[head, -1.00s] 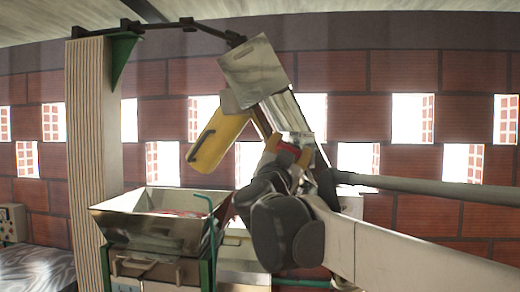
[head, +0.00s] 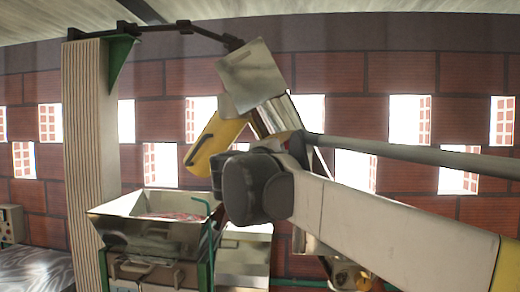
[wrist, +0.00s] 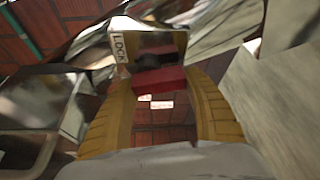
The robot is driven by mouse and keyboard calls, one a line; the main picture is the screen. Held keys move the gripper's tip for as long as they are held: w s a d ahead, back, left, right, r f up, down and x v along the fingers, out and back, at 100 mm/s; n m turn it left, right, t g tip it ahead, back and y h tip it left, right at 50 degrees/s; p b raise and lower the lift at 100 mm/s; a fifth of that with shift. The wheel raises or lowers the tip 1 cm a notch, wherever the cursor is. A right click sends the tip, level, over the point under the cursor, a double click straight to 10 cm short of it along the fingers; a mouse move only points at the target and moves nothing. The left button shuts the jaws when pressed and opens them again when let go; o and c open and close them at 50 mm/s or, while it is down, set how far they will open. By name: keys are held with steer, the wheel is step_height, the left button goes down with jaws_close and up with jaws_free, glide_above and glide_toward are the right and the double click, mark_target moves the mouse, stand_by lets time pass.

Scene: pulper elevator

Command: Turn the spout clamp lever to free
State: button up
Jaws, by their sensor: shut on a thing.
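The red lever (wrist: 158,80) shows in the wrist view, lying crosswise between the two yellow fingers of my gripper (wrist: 160,88). My gripper is shut on it. In the head view, my dark wrist and pale arm hide the lever and the fingers. The steel spout (head: 278,115) slants down behind my wrist, below a square metal plate (head: 251,78).
A grey pipe-like bar crosses at right, near my arm. A brick wall (head: 340,70) closes the back.

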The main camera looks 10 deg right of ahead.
steer(key=shift+d+m+g, duration=0.1)
steer(key=shift+m+g, duration=0.3)
steer(key=shift+m, duration=0.7)
steer(key=shift+f+p, duration=0.1)
steer(key=shift+p, duration=0.2)
steer(key=o, duration=1.2)
steer(key=shift+s, duration=0.1)
steer(key=v, duration=1.2)
steer(key=shift+d, duration=0.1)
